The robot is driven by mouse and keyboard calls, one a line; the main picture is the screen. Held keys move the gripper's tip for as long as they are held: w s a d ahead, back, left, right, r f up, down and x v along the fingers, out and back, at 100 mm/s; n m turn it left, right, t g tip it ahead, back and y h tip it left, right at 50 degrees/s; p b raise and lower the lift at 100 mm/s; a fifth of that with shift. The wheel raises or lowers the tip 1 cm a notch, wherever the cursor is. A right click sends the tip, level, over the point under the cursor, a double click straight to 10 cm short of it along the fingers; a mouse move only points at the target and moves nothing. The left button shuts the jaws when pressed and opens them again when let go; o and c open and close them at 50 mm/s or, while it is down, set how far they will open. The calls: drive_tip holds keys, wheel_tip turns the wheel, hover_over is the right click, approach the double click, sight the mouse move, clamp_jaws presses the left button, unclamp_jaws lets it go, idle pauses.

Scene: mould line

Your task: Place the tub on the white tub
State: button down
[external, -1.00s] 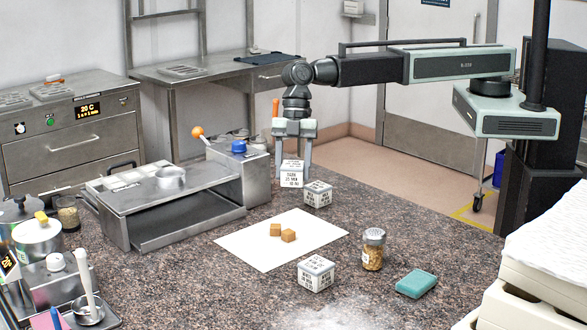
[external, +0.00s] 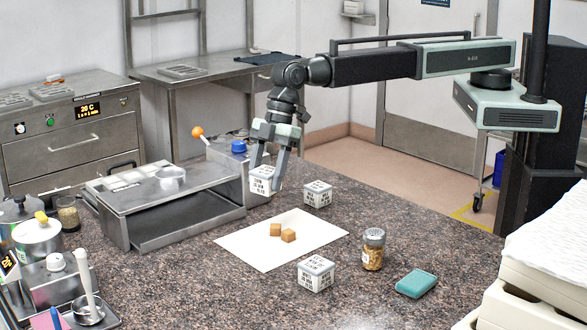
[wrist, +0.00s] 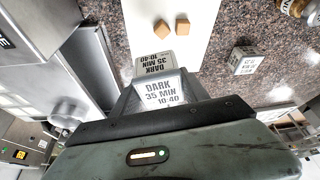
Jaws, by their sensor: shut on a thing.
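My gripper (external: 267,178) is shut on a white tub (external: 261,184) with black lettering, beside the right end of the steel machine. The tub looks tilted and seems raised off the counter. In the wrist view the held tub (wrist: 160,92) sits between the fingers, and its label reads DARK 35 MIN 10:40. A second white lettered tub (external: 317,193) stands on the counter to the right of my gripper. A third similar tub (external: 316,273) stands nearer the front, at the paper's front right. One tub on the counter (wrist: 243,60) also shows in the wrist view.
A white sheet (external: 262,254) with two brown cubes (external: 282,233) lies mid-counter. A shaker jar (external: 373,250) and a teal sponge (external: 416,283) are to the right. The steel machine (external: 172,205) with an orange-knobbed lever stands at left. Speckled counter is free around the tubs.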

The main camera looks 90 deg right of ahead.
drive_tip(key=s+a+r+p, duration=0.2)
drive_tip(key=s+a, duration=0.2)
drive_tip(key=a, duration=0.9)
drive_tip(key=r+n+p, duration=0.1)
drive_tip(key=r+n, duration=0.1)
hover_over(313, 267)
drive_tip(key=d, duration=0.1)
drive_tip(key=shift+g, duration=0.5)
drive_tip(key=f+b, duration=0.6)
drive_tip(key=f, duration=0.1)
drive_tip(key=f+b, duration=0.4)
drive_tip(key=shift+s+d, duration=0.2)
drive_tip(key=shift+s, duration=0.1)
drive_tip(key=shift+r, duration=0.35)
drive_tip(key=shift+f, duration=0.2)
drive_tip(key=c, duration=0.6)
unclamp_jaws()
